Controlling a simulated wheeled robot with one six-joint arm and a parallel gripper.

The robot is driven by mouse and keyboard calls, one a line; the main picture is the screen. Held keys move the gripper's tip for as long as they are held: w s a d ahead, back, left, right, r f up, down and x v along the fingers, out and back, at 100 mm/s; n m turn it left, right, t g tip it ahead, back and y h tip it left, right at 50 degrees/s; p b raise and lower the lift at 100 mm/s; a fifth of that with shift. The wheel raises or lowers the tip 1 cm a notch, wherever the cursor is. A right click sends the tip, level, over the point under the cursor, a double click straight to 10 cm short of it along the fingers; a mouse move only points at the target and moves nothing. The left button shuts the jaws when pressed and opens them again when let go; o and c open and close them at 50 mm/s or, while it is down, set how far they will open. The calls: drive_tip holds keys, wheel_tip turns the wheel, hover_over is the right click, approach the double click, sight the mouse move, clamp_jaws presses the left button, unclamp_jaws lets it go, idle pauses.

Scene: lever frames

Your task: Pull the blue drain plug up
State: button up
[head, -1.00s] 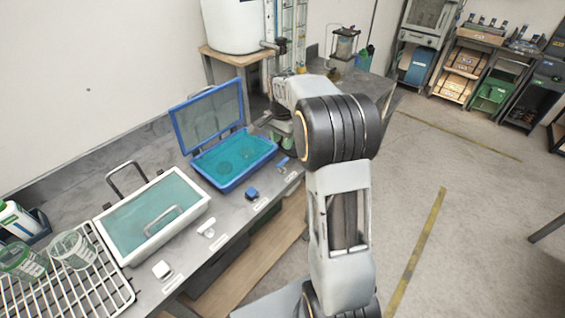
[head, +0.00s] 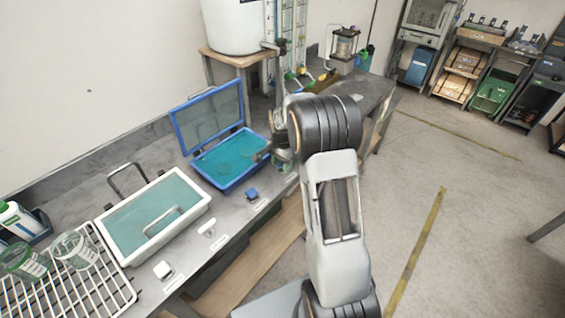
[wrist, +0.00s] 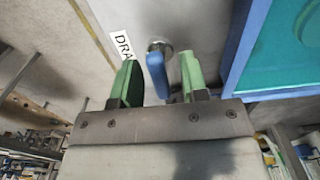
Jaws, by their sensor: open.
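The blue drain plug (wrist: 156,72) shows in the wrist view as a blue handle on a round metal fitting in the grey bench top. A partly hidden label starting "DRA" (wrist: 122,45) lies beside it. My gripper (wrist: 159,66) is open. Its two green fingers stand on either side of the blue handle, with a visible gap on both sides. In the head view my gripper (head: 281,158) is low over the bench beside the blue tank, and it hides the plug there.
The blue-framed tank (head: 228,187) with its lid raised stands close beside my gripper. A blue knob (head: 252,194), a white handle (head: 207,228) and a white block (head: 163,270) sit along the bench's front edge. A white tray (head: 125,258) stands further left.

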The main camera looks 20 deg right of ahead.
drive_tip(key=shift+c, duration=0.2)
clamp_jaws()
drive_tip(key=shift+r, duration=0.1)
wheel_tip(320, 180, up, 3)
drive_tip(key=shift+f+p, duration=0.15)
drive_tip(key=shift+p, duration=0.5)
drive_tip(key=shift+f, duration=0.1)
drive_tip(key=shift+o, duration=0.2)
unclamp_jaws()
wheel_tip(320, 180, up, 14)
drive_tip(key=b, duration=0.1)
